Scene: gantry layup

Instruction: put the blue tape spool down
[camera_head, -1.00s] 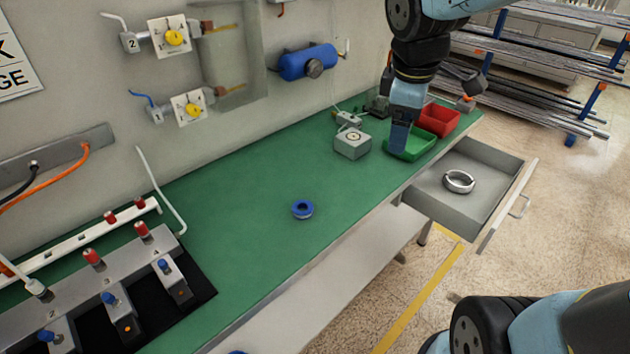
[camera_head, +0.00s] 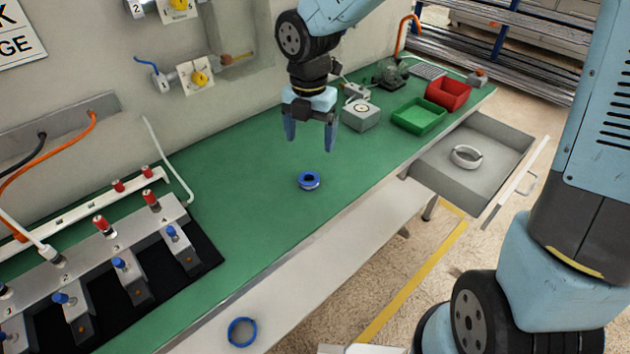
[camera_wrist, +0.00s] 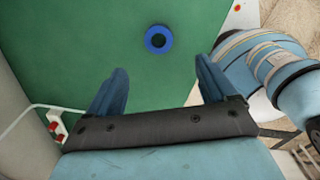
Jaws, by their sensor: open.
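The blue tape spool (camera_head: 309,181) lies flat on the green bench top (camera_head: 240,205), near the middle of the bench. It also shows in the wrist view (camera_wrist: 158,39), ahead of the fingertips and between their lines. My gripper (camera_head: 311,145) is open and empty. It points down above the bench, a little above and behind the spool in the head view, and does not touch it. The two blue fingers also show spread apart in the wrist view (camera_wrist: 163,80).
A second blue ring (camera_head: 242,332) lies on the lower shelf. An open drawer (camera_head: 425,178) holds a silver ring (camera_head: 466,157). Green (camera_head: 418,116) and red (camera_head: 448,94) bins and a grey box (camera_head: 361,115) stand at the right. A clamp fixture (camera_head: 100,255) fills the left end.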

